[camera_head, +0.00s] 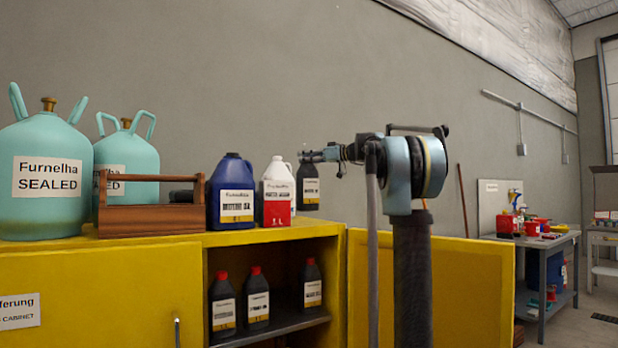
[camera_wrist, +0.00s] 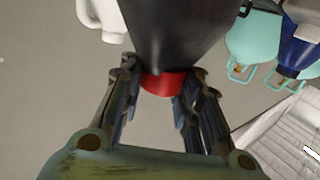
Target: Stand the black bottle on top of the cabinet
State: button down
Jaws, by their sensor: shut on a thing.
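The black bottle (camera_head: 309,190) is upright over the right end of the yellow cabinet's (camera_head: 318,231) top, right of the white-and-red jug. Its base appears near the back edge of the top; I cannot tell whether it touches. My gripper (camera_head: 308,157) reaches in from the right and is shut on the bottle's upper end. In the wrist view my gripper (camera_wrist: 163,85) has its fingers on both sides of the red cap, with the dark body of the black bottle (camera_wrist: 172,30) beyond.
The white-and-red jug (camera_head: 277,193) stands close beside the held bottle. A blue jug (camera_head: 232,190), a wooden caddy (camera_head: 150,220) and two teal tanks (camera_head: 50,180) fill the top's left. Three dark bottles stand inside the cabinet. Its right door (camera_head: 470,285) is open.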

aim_at(307, 168)
jog(key=shift+f, duration=2.3)
jog(key=c, duration=1.2)
grip_release()
jog(key=v, duration=1.2)
